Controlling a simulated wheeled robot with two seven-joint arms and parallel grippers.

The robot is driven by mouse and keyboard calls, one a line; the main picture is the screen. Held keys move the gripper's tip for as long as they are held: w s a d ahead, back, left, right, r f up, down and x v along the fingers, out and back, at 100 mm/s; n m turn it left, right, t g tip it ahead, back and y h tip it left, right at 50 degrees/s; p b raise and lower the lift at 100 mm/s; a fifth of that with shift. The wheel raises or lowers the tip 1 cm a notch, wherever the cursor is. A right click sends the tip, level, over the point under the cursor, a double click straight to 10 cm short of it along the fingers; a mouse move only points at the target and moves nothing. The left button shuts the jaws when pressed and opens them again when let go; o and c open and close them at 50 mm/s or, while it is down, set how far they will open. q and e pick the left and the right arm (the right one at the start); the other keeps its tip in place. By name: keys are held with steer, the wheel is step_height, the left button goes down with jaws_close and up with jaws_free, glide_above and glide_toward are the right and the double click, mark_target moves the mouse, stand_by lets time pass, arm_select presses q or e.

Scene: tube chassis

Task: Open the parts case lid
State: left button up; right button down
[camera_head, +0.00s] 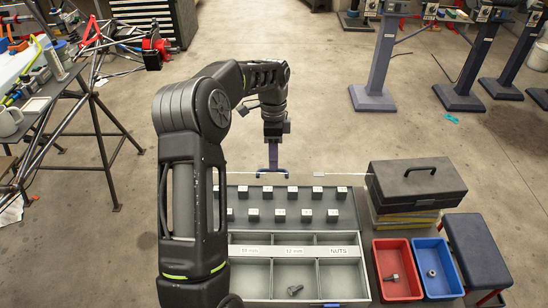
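The grey parts case (243,280) stands on the table at the bottom centre, with its compartments exposed. A bolt (294,290) lies in its middle compartment, and labels, one reading NUTS, run along a strip behind. The lid (280,203), a grey panel with rows of small pale blocks, lies back behind the compartments, so the case appears open. My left arm reaches over the case's left side and hides part of it. My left gripper (273,155) points down beyond the lid's far edge; its finger gap is not clear. My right gripper is not in view.
A dark toolbox (417,187) sits right of the lid. A red bin (397,262) with a bolt and a blue bin (437,262) with a nut stand right of the case, near a blue-topped stool (478,245). Open floor lies behind.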

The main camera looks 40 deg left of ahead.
arm_select(q)
step_height(320, 180, up, 8)
steer(key=p, duration=0.1)
steer(key=shift+w+a+f+t+p, duration=0.15)
steer(key=shift+w+a+t+p, duration=0.15)
steer(key=shift+w+a+p, duration=0.15)
